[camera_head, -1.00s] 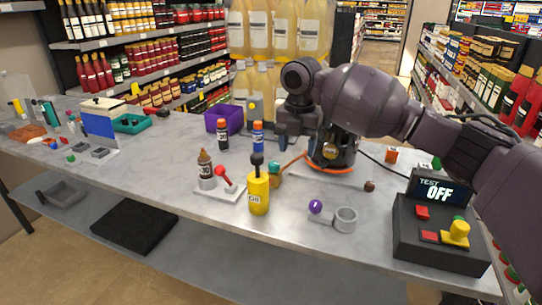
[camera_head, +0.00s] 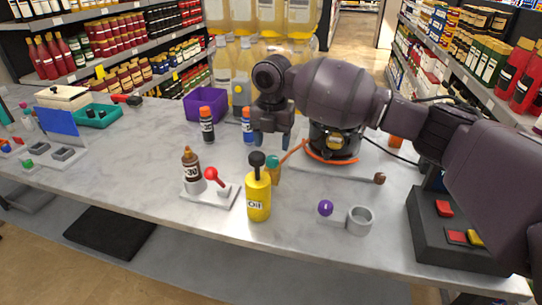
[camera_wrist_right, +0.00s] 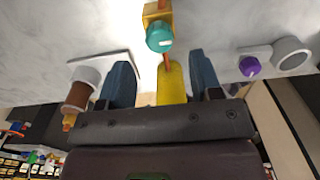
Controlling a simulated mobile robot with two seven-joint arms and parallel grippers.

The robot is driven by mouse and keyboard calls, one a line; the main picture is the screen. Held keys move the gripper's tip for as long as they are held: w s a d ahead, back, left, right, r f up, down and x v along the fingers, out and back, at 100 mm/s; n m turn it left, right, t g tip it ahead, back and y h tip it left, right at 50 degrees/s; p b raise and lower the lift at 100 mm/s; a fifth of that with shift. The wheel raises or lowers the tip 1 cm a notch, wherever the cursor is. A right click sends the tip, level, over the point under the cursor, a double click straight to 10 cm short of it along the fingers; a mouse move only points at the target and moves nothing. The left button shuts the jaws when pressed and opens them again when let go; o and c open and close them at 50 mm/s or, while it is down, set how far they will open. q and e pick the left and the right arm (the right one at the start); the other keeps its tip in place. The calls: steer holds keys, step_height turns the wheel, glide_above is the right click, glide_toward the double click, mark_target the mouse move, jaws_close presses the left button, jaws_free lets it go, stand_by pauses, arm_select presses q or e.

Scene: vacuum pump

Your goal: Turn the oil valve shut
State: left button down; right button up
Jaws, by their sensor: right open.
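A teal knob on a brass-coloured block, which looks like the oil valve (camera_head: 273,170), stands behind the yellow Oil bottle (camera_head: 258,197) and is partly hidden by it. An orange line runs from it towards the dark round pump (camera_head: 334,142). My right gripper (camera_head: 271,137) is open and empty, fingers down, just behind the valve in the head view. In the right wrist view the teal knob (camera_wrist_right: 159,36) shows beyond the open fingers (camera_wrist_right: 161,84), with nothing held between them. I cannot tell the exact gap. My left gripper is out of view.
A brown bottle (camera_head: 192,168) and red-knobbed lever (camera_head: 213,175) stand on a white plate to the left. Two orange-capped bottles (camera_head: 207,126) and a purple bin (camera_head: 206,105) stand behind. A grey ring with a purple ball (camera_head: 326,208) and a control box (camera_head: 456,236) are right.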

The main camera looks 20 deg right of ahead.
mark_target(272, 158)
step_height(272, 158, down, 5)
steer(key=shift+b, duration=0.3)
